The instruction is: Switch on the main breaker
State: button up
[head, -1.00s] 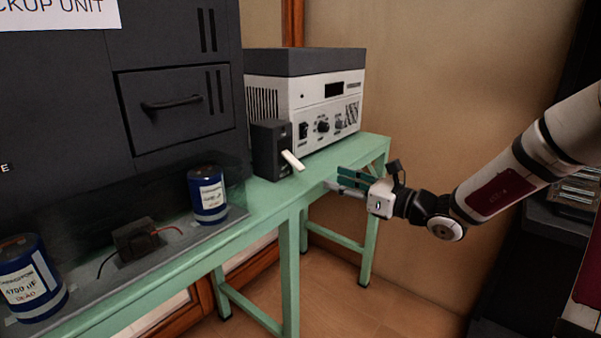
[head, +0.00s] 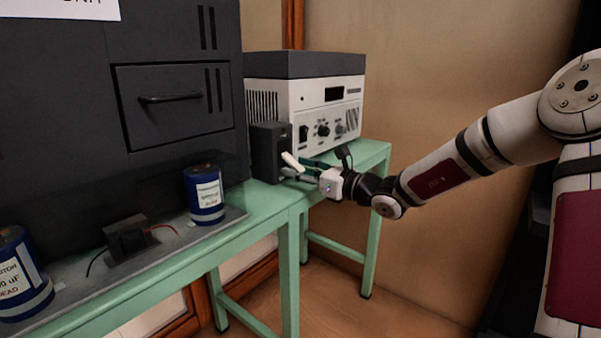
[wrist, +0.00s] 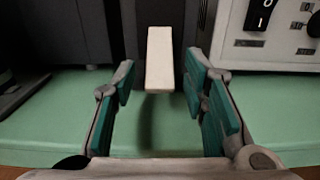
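The breaker is a dark upright box (head: 268,152) on the green table, with a white lever (head: 291,161) that sticks out from its front and slants down. My gripper (head: 300,173) is at the lever, just in front of the box. In the wrist view the white lever (wrist: 160,58) stands between the two teal-padded fingers of my open gripper (wrist: 160,85). A gap shows on each side of the lever, so neither finger appears to touch it.
A white and grey instrument (head: 318,105) with knobs stands right behind the breaker. A large dark cabinet (head: 175,100) is at the left. Blue capacitors (head: 205,195) stand along the green table (head: 262,208). The floor to the right of the table is clear.

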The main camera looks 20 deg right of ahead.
jog(key=shift+c, duration=0.6)
grip_shut()
